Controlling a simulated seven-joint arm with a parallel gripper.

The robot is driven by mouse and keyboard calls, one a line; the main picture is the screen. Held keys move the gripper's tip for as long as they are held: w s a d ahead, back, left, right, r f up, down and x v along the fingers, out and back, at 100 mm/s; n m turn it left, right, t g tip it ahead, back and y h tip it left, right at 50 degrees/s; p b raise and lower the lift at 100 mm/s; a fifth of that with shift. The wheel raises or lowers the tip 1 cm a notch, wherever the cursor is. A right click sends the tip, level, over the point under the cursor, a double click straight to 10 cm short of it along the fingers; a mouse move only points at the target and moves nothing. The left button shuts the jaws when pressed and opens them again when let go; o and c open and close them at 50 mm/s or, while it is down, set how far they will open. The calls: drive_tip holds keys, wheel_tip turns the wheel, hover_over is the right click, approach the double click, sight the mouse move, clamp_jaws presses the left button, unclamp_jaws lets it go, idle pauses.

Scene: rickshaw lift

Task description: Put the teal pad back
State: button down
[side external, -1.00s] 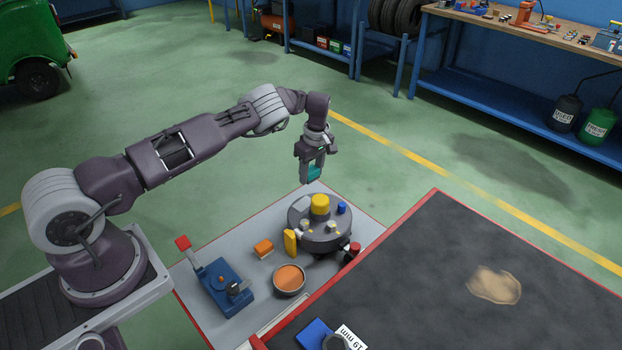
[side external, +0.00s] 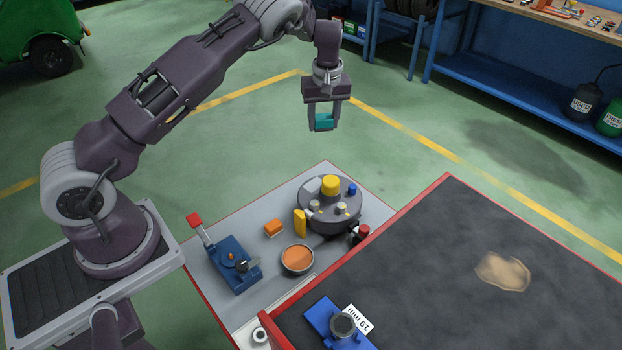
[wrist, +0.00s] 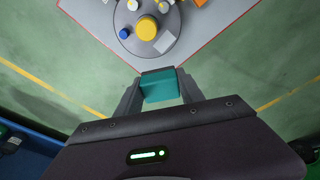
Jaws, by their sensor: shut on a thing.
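The teal pad (side external: 324,121) is held between the two fingers of my gripper (side external: 323,127), which is shut on it. In the side view the pad hangs in the air above and behind the grey round turntable (side external: 327,214). In the wrist view the teal pad (wrist: 160,86) sits between the fingertips, apart from the turntable (wrist: 166,42). The turntable carries a yellow knob (side external: 330,185), a blue peg (side external: 352,189), a pale grey block (side external: 312,185) and small round pieces.
The grey bench top also holds a yellow block (side external: 300,224), an orange block (side external: 274,228), an orange-filled bowl (side external: 297,260), a blue lever tool (side external: 235,262) and a red-capped part (side external: 363,231). A dark mat (side external: 430,270) with a red edge lies right. Open floor surrounds my gripper.

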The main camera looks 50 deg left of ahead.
drive_tip(key=s+d+r+m+h, duration=0.1)
drive_tip(key=s+d+r+m, duration=0.4)
drive_tip(key=s+m, duration=0.15)
drive_tip(key=s+d+r+m+h, duration=0.1)
drive_tip(key=s+d+r+m, duration=0.45)
drive_tip(key=s, duration=0.25)
drive_tip(key=n+g+y, duration=0.1)
drive_tip(key=n+y, duration=0.1)
drive_tip(key=n, duration=1.6)
hover_over(258, 213)
wheel_tip(258, 213, down, 31)
drive_tip(key=shift+d+f, duration=0.15)
drive_tip(key=shift+d, duration=0.1)
wheel_tip(258, 213, down, 10)
drive_tip(key=shift+r, duration=0.2)
drive_tip(key=shift+f, duration=0.3)
drive_tip(key=shift+f, duration=0.3)
